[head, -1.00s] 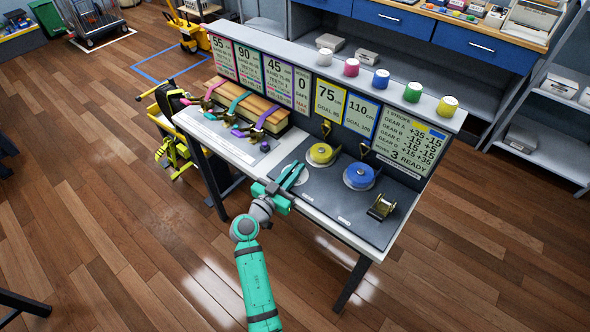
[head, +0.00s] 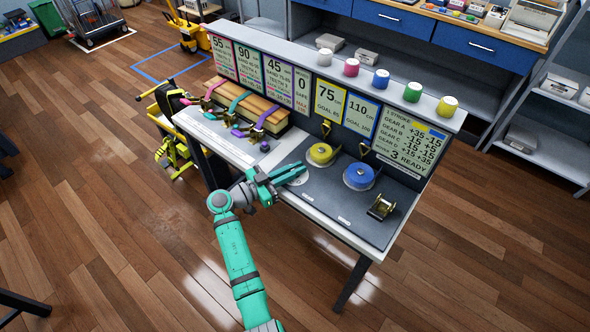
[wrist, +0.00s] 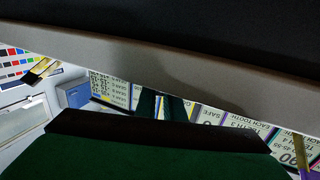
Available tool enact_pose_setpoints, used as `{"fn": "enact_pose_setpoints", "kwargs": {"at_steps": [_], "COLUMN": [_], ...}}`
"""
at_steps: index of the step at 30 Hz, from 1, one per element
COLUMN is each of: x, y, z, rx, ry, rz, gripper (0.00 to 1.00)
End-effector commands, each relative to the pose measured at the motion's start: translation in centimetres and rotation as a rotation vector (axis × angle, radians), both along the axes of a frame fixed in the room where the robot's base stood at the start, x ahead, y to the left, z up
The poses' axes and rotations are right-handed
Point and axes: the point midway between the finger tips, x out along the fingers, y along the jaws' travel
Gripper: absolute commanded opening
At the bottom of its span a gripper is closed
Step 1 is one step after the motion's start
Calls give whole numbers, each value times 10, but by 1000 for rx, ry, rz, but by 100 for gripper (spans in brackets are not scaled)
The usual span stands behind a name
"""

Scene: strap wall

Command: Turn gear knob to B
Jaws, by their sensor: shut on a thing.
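My teal gripper (head: 298,170) is low over the left part of the dark bench plate, pointing right. Its fingers are shut at a pale round dial (head: 299,182), which shows only partly beside them. The gear knob itself is hidden by the fingers, and the dial's letters are too small to read. The sign board (head: 416,137) lists gears A to D, with "3 READY" at its foot. In the wrist view, dark shapes fill most of the picture and the knob cannot be made out; tilted signs (wrist: 110,92) show in a narrow strip.
To the right of the dial are a yellow strap reel (head: 321,154), a blue strap reel (head: 359,176) and a brass ratchet (head: 381,207). At left, strapped wood (head: 246,105) and a purple knob (head: 264,147) sit on the bench. Colored spools line the shelf above.

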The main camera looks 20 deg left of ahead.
Motion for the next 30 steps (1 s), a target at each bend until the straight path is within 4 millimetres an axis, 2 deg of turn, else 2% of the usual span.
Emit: {"fn": "enact_pose_setpoints", "kwargs": {"at_steps": [6, 9, 20, 23, 30], "x": [1, 1, -2, -9, -42], "y": [-2, -2, 1, 8, 36], "z": [0, 0, 0, 0, 0], "rx": [1, 1, 1, 1, 1], "ry": [2, 2, 1, 1, 1], "rz": [-3, -2, 1, 2, 4], "gripper": [0, 27, 27, 27, 27]}}
